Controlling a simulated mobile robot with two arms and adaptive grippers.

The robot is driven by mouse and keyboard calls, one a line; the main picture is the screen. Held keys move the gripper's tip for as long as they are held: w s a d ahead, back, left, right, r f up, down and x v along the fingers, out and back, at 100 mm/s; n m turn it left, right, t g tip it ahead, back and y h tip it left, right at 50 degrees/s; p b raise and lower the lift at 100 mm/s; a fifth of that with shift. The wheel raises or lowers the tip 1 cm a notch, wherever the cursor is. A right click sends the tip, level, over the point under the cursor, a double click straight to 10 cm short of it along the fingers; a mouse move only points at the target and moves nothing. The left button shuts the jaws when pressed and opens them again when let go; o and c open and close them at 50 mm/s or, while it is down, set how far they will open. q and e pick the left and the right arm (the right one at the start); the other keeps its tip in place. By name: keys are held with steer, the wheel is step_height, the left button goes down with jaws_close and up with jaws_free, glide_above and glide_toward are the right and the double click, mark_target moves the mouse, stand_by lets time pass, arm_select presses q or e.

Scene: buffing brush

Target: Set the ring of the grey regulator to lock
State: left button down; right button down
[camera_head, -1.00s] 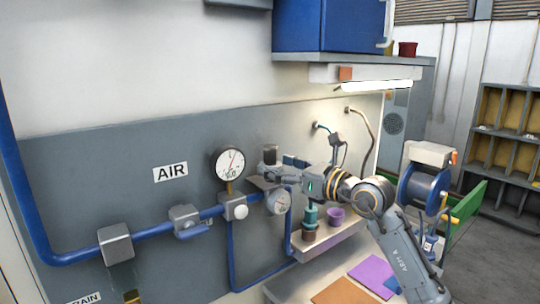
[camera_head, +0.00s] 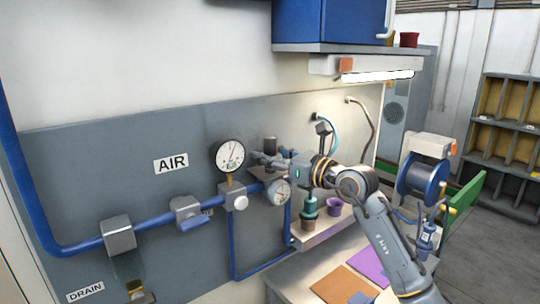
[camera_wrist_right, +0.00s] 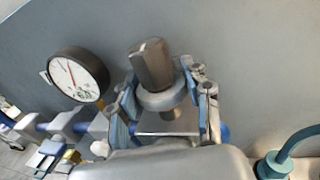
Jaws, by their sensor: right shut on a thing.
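The grey regulator shows in the right wrist view, with a dark faceted knob (camera_wrist_right: 152,65), a lighter round ring (camera_wrist_right: 163,99) below it and a square grey body (camera_wrist_right: 168,123). My right gripper (camera_wrist_right: 165,102) has one finger on each side of the ring and is shut on it. In the head view my right gripper (camera_head: 266,160) reaches in from the right and covers most of the regulator; its dark knob (camera_head: 270,145) shows above the fingers. Any lock marking is not readable. My left gripper is in neither view.
A large white gauge (camera_head: 230,156) stands just left of the gripper, and a small gauge (camera_head: 278,191) hangs below it. A blue pipe (camera_head: 75,246) runs along the wall. A shelf with a purple cup (camera_head: 334,206) and teal bottle (camera_head: 309,206) lies below my arm.

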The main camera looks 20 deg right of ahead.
step_height(320, 180, down, 2)
steer(key=shift+f+b, duration=0.1)
steer(key=shift+b, duration=0.8)
steer(key=c, duration=0.6)
jaws_free()
steer(key=shift+s+d, duration=0.1)
steer(key=v, duration=1.1)
steer(key=shift+s+d, duration=0.25)
steer(key=shift+s, duration=0.1)
